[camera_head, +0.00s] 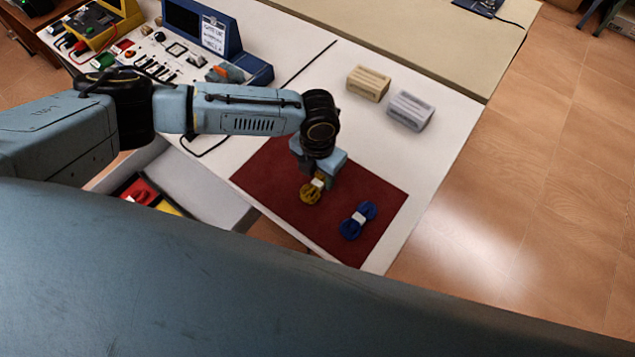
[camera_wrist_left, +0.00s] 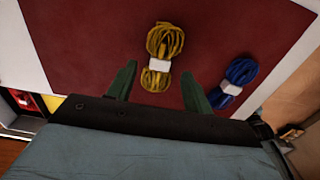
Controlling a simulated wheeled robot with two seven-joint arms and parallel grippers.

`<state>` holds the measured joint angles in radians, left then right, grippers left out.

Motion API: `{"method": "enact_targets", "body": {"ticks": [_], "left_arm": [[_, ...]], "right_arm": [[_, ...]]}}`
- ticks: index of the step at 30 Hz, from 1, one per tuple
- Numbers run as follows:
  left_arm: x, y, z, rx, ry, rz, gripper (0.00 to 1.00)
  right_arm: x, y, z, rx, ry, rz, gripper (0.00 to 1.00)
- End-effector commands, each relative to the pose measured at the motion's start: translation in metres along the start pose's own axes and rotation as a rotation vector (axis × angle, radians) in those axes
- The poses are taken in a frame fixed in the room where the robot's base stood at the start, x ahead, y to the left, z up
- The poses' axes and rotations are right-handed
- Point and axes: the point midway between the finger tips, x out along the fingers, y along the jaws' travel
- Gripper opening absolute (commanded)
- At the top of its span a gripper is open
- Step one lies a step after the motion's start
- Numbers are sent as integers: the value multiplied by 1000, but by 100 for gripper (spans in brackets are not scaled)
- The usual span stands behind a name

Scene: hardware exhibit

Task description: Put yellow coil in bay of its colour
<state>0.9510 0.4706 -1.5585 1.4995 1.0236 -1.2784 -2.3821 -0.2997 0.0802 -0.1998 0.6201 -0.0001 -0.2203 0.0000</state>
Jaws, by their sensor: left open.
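The yellow coil (camera_head: 311,191) lies on the dark red mat (camera_head: 374,187), tied with a white band. My left gripper (camera_head: 318,181) is above its far end. In the left wrist view the gripper (camera_wrist_left: 158,90) is open, with one green finger on each side of the yellow coil (camera_wrist_left: 165,40), apart from it. A drawer (camera_head: 207,182) below the table edge holds coloured bays. A yellow bay (camera_head: 167,208) and a red bay (camera_head: 140,193) with a red coil in it show; the rest is hidden by my arm and body. My right gripper is not in view.
A blue coil (camera_head: 358,220) lies on the mat right of the yellow one. A beige block (camera_head: 368,83) and a grey block (camera_head: 410,110) stand at the table's far side. A blue instrument panel (camera_head: 203,25) and small parts crowd the left end.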

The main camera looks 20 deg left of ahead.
Motion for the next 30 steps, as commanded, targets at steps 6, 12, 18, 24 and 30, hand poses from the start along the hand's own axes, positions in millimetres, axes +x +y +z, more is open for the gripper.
{"method": "enact_targets", "body": {"ticks": [6,12,18,24,30], "left_arm": [[28,0,-1,0,0,1,51],[30,0,-1,1,-1,0,51],[29,0,-1,0,-1,0,34],[29,0,-1,0,-1,0,8],[29,0,0,0,-1,0,0]], "right_arm": [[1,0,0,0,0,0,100],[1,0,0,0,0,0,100],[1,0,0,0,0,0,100],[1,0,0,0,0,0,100],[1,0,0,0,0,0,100]]}}
